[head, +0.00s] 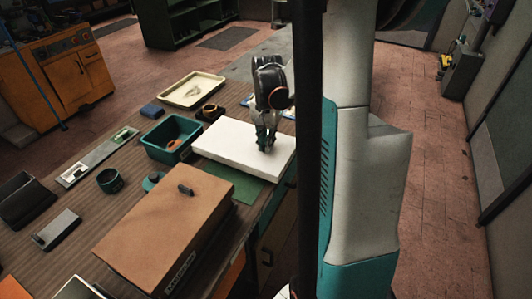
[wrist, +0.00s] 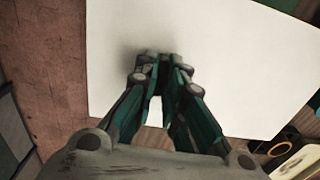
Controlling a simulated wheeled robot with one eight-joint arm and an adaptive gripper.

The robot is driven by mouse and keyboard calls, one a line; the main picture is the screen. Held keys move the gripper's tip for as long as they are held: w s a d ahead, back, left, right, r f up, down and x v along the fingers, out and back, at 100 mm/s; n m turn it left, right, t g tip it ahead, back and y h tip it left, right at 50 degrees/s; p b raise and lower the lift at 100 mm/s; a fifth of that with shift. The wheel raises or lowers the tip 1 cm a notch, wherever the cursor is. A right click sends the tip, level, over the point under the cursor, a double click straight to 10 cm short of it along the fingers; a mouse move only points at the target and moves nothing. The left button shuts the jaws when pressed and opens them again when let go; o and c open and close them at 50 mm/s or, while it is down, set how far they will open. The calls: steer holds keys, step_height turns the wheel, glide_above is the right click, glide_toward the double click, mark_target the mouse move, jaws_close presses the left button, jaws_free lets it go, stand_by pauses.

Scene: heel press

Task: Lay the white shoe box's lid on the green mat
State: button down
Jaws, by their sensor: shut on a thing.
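The white lid (head: 228,146) is a broad, flat white slab at the far right part of the table. It looks level and fills much of the wrist view (wrist: 235,65). My gripper (head: 265,146) points down at its top, with the fingers close together and shut on a part of it that the fingers hide. The fingertips also show in the wrist view (wrist: 158,62). The green mat (head: 250,189) shows as a strip at the lid's near side; the rest is hidden. I cannot tell whether the lid touches the mat or hangs just above it.
A brown box (head: 150,225) with a dark knob stands close in front of the mat. A cream tray (head: 193,90) lies behind. The table's right edge is near.

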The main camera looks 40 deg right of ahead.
steer(key=shift+f+b, duration=0.6)
steer(key=shift+f, duration=1.45)
steer(key=shift+f, duration=0.15)
steer(key=c, duration=1.7)
jaws_free()
steer(key=shift+r, duration=0.2)
step_height(320, 180, up, 12)
steer(key=p, duration=0.3)
steer(key=shift+s, duration=0.1)
